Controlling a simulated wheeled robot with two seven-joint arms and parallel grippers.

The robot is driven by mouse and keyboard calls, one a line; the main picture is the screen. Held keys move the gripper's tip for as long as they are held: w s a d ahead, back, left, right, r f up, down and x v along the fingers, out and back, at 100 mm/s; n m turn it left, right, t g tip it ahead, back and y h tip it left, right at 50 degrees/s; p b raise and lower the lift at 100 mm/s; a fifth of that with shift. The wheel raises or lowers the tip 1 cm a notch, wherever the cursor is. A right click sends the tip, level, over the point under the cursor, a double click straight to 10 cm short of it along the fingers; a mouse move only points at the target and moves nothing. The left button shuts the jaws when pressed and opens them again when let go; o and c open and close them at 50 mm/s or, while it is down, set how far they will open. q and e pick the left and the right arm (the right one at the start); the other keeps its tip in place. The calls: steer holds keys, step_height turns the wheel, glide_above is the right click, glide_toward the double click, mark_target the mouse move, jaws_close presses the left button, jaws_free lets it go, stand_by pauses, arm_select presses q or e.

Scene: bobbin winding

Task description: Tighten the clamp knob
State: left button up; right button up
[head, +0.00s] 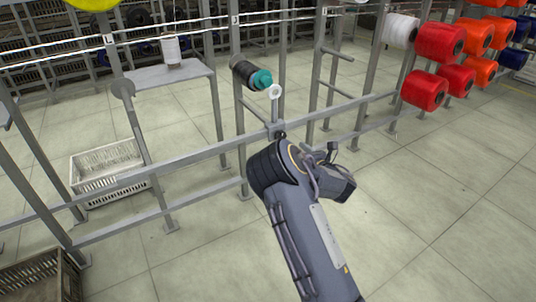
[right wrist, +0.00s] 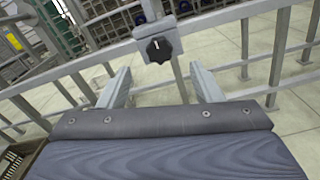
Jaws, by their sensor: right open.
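The clamp knob (right wrist: 159,49) is a black lobed knob with a light mark on its face. It sits on the front of a grey clamp block (right wrist: 172,36) fixed to a metal rail. My right gripper (right wrist: 160,72) is open and empty, its two fingers pointing toward the knob, one on each side and apart from it. In the head view the clamp (head: 276,128) shows on the rail under a short post with a white ring (head: 275,91). My right wrist there hides the gripper's fingers. My left gripper is not in view.
A dark cylinder with a teal end (head: 262,79) is beside the white ring. Red spools (head: 425,88) hang on the rack at right. A white crate (head: 108,165) stands on the floor at left. Rails (head: 190,158) and posts run across; the floor at right is clear.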

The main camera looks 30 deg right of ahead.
mark_target(280, 135)
steer(key=w+b, duration=0.1)
steer(key=w, duration=0.6)
steer(key=shift+w+a+b, duration=0.3)
steer(key=shift+w, duration=0.05)
steer(key=shift+c, duration=0.5)
steer(key=c, duration=0.9)
